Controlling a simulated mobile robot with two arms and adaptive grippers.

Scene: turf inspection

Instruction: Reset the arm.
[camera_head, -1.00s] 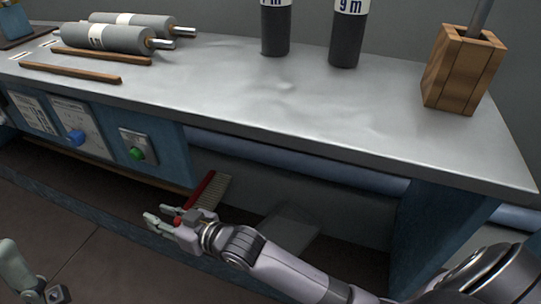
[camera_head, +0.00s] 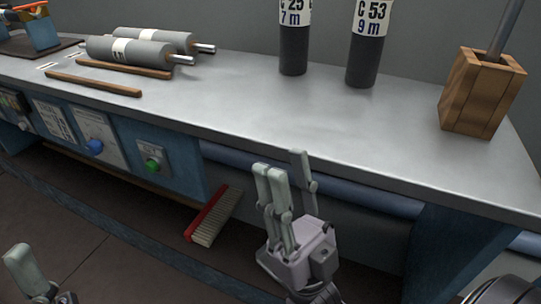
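My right gripper (camera_head: 287,186) is raised in front of the bench's front edge, fingers pointing up. Its fingers are spread apart with nothing between them. My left gripper (camera_head: 30,275) shows only in part at the bottom left corner; its opening cannot be told. A brush with a red back and pale bristles (camera_head: 217,218) lies below the bench, left of my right gripper and apart from it.
The grey bench top (camera_head: 240,110) spans the view, its front edge close to my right gripper. On it are two rollers (camera_head: 128,52), wooden strips (camera_head: 94,84), two dark labelled cylinders (camera_head: 294,50) and a wooden block holder (camera_head: 482,92). Green (camera_head: 152,165) and blue knobs (camera_head: 94,147) sit on the front panel.

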